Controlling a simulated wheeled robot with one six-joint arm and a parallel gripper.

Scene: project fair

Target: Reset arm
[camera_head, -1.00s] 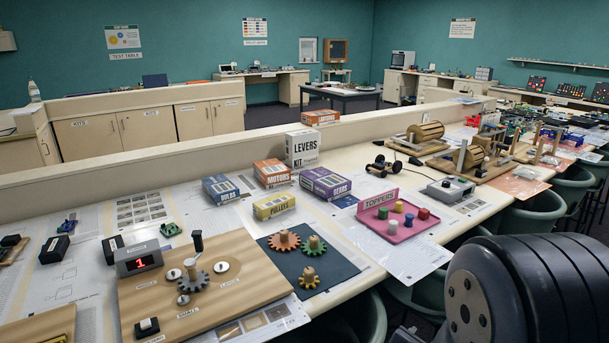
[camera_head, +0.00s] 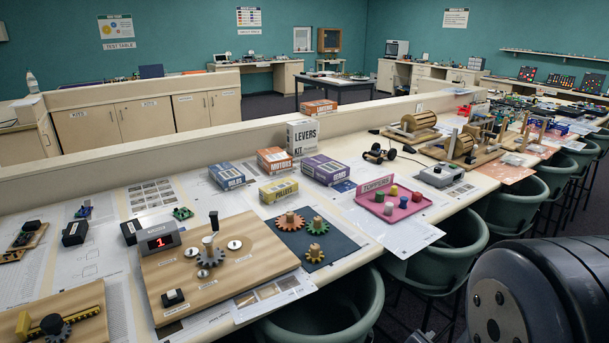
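My own dark, rounded arm link (camera_head: 545,290) fills the lower right corner in the head view. My gripper is outside the picture, so its state does not show. A wooden gear board (camera_head: 235,270) lies on the long table, with a grey gear (camera_head: 210,257), several round silver discs and a black crank handle. A display box (camera_head: 158,239) at its back left reads a red 1.
A pink TOPPERS tray (camera_head: 408,211) holds several coloured toppers. Another wooden board (camera_head: 85,320) is at lower left. Green chairs (camera_head: 340,305) line the table's front edge. Wooden drum machines (camera_head: 465,148) stand farther right.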

